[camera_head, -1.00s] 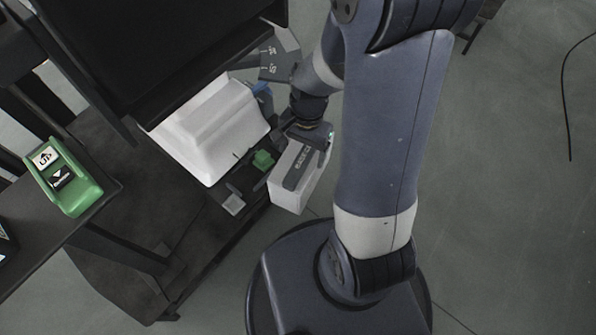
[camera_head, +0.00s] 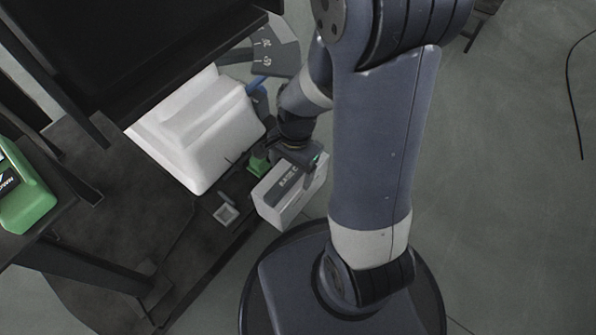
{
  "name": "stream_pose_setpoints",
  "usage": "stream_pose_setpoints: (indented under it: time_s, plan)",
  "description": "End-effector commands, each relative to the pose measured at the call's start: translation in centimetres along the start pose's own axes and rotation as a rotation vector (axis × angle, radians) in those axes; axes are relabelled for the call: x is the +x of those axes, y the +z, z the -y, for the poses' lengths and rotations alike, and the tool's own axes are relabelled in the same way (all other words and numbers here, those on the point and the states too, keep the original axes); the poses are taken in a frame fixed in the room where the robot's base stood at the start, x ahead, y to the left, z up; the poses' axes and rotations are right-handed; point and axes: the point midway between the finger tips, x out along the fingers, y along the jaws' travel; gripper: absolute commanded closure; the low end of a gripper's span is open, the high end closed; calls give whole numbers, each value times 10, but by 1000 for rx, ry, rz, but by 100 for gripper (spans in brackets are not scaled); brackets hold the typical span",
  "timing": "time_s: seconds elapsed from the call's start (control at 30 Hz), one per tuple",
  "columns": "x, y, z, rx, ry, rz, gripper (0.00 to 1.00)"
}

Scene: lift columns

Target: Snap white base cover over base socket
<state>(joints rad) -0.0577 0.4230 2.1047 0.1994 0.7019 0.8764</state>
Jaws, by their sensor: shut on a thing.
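A white box-shaped cover (camera_head: 272,213) with a dark grey label strip reading roughly "BASE C" hangs at the right edge of the dark lower platform (camera_head: 205,245). My gripper (camera_head: 297,172) is shut on this cover, at its upper side; the fingertips are partly hidden by the gripper body and wrist. A small light grey square piece with a raised rim (camera_head: 226,214) sits on the platform, left of the cover and apart from it. It looks like a socket, but I cannot tell for sure. A small green part (camera_head: 258,166) shows just left of my gripper.
A large white moulded block (camera_head: 200,130) stands on the platform behind the grey square. A dark panel (camera_head: 130,55) overhangs it. A green box (camera_head: 22,195) is on a dark table at left. A grey marked plate (camera_head: 272,52) is behind.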

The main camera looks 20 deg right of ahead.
Motion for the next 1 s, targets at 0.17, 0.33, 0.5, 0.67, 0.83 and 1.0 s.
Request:
stream_pose_setpoints:
  time_s: [0.17, 0.33, 0.5, 0.67, 0.83, 1.0]
  plan:
    - [10, -1, 17, -2, 0, 0, 73]
    - [16, -2, 33, -3, 0, 0, 73]
    - [23, -3, 48, -2, 0, 0, 73]
    - [22, -3, 64, -1, 0, 0, 73]
    - [22, -3, 82, -2, -1, -1, 73]
    - [23, -4, 98, -2, -1, -1, 73]
